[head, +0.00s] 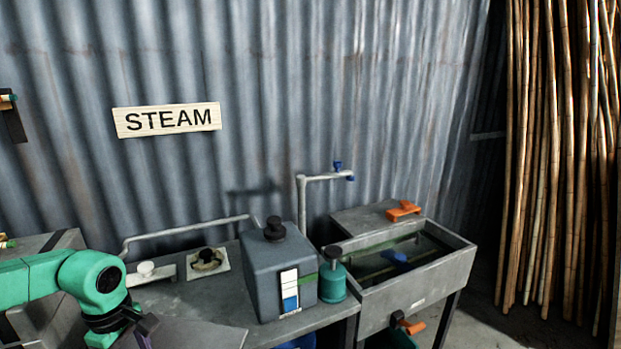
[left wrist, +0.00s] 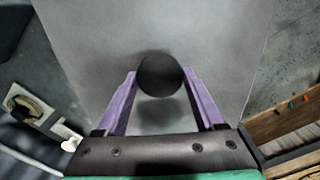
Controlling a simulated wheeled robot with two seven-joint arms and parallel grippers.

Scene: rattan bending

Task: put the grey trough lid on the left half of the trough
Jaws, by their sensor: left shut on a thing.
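My left gripper (left wrist: 161,85) has its purple fingers shut on the round black knob (left wrist: 160,74) of a flat grey lid (left wrist: 210,35). In the head view the gripper (head: 143,336) is at the lower left, partly cut off by the bottom edge. The grey lid (head: 205,336) shows beside it, over the bench and well left of the trough. The grey trough (head: 405,297) stands at the right, and its open part shows dark liquid, greenish strips and a blue object (head: 396,257). My right gripper is not in view.
A grey boiler box (head: 262,272) with a black cap and a teal canister (head: 332,283) stand between the lid and the trough. A pipe with a blue tap (head: 338,167) rises behind them. An orange handle-like piece (head: 404,210) sits at the trough's back. Bamboo poles (head: 560,150) stand far right.

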